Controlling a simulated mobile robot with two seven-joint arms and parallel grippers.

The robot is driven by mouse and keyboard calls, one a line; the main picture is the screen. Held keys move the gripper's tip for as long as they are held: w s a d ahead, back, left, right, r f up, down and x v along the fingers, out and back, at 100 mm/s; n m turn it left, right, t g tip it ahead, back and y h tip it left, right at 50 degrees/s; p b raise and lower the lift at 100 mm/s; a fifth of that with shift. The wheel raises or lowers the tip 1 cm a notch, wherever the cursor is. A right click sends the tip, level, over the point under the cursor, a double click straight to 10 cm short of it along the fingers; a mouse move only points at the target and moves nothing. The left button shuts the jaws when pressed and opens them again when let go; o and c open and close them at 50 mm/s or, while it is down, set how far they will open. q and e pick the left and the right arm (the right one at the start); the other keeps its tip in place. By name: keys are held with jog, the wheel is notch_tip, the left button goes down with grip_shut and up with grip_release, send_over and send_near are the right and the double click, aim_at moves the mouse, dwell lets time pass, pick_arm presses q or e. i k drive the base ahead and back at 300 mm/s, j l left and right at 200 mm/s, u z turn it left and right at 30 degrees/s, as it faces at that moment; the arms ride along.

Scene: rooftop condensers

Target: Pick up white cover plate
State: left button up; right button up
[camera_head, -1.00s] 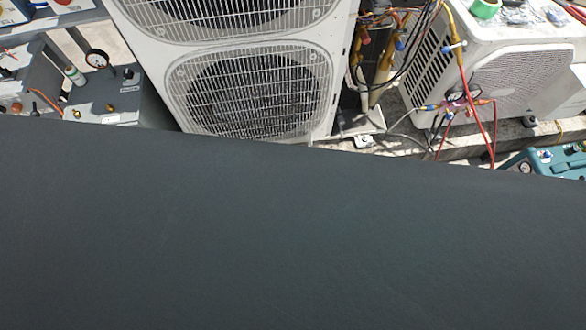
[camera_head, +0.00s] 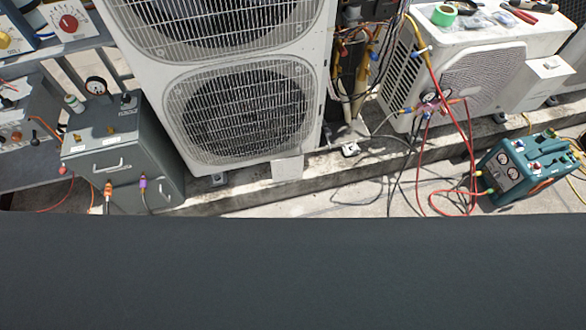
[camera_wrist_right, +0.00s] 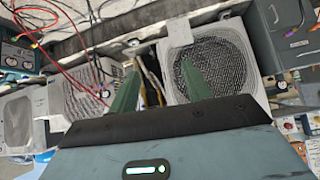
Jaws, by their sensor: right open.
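A small white plate (camera_head: 287,168), which I take for the cover plate, is at the foot of the tall white condenser (camera_head: 325,90), below its lower fan grille. I cannot tell whether it leans or is fixed there. It also shows in the right wrist view (camera_wrist_right: 180,32), at the edge of the grille. My right gripper (camera_wrist_right: 158,82) is open, its two green fingers spread apart with nothing between them. The plate appears beyond the fingers, above the right one in the picture. No gripper shows in the head view, and my left gripper is out of sight.
A grey box with a gauge (camera_head: 120,155) stands left of the condenser. To the right are a smaller white unit (camera_head: 480,75), looped red and black hoses (camera_head: 470,160) and a teal machine (camera_head: 520,170). A concrete ledge (camera_head: 240,197) runs below the condenser.

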aim_at(288, 168)
jog(key=i+l, duration=0.35)
jog(key=i, duration=0.2)
jog(key=i+l, duration=0.3)
jog(key=i, duration=0.2)
jog(key=i+l, duration=0.35)
jog(key=i, duration=0.2)
